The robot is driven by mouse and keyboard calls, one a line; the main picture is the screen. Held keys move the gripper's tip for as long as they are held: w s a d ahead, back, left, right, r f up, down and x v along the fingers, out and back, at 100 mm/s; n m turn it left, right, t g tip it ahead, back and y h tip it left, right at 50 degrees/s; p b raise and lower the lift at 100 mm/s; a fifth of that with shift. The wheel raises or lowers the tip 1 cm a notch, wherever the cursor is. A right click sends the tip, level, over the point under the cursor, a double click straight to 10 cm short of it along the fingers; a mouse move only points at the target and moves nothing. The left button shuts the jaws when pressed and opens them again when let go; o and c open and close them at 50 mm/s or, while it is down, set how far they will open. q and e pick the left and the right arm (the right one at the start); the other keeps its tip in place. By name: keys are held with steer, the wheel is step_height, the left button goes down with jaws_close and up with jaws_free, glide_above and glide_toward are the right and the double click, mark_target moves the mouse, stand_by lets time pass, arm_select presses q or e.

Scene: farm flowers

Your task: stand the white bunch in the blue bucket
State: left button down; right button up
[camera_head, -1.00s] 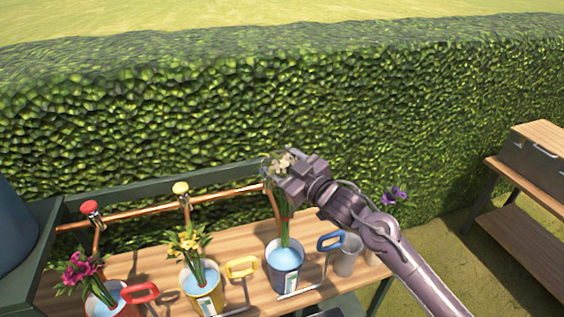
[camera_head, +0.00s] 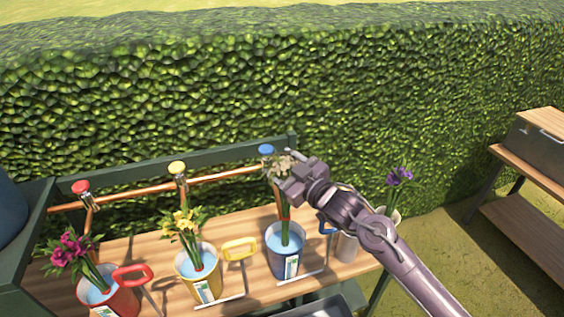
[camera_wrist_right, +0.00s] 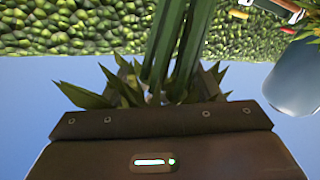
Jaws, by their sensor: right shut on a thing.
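The white bunch (camera_head: 283,163) stands nearly upright, its green stems running down into the blue bucket (camera_head: 286,262). The stem ends are at or in the pale blue water; the exact depth is hard to tell. My right gripper (camera_head: 292,172) is shut on the bunch just below its white heads, above the bucket. In the right wrist view the green stems (camera_wrist_right: 178,45) run away between the jaws, with leaves on both sides. My left gripper is not in view.
A yellow bucket (camera_head: 203,289) with yellow flowers and a red bucket (camera_head: 122,301) with magenta flowers stand to the left on the wooden bench (camera_head: 240,222). Purple flowers (camera_head: 399,176) show behind my right arm. A copper pipe (camera_head: 130,201) with coloured taps runs behind.

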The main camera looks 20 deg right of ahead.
step_height(320, 180, down, 10)
steer(key=b, duration=0.6)
steer(key=shift+f, duration=0.15)
stand_by(0.3)
steer(key=o, duration=1.5)
steer(key=shift+f, duration=0.1)
steer(key=shift+o, duration=0.2)
steer(key=shift+s, duration=0.1)
steer(key=b+v, duration=0.1)
steer(key=v, duration=0.6)
steer(key=shift+s, duration=0.3)
steer(key=shift+d, duration=0.15)
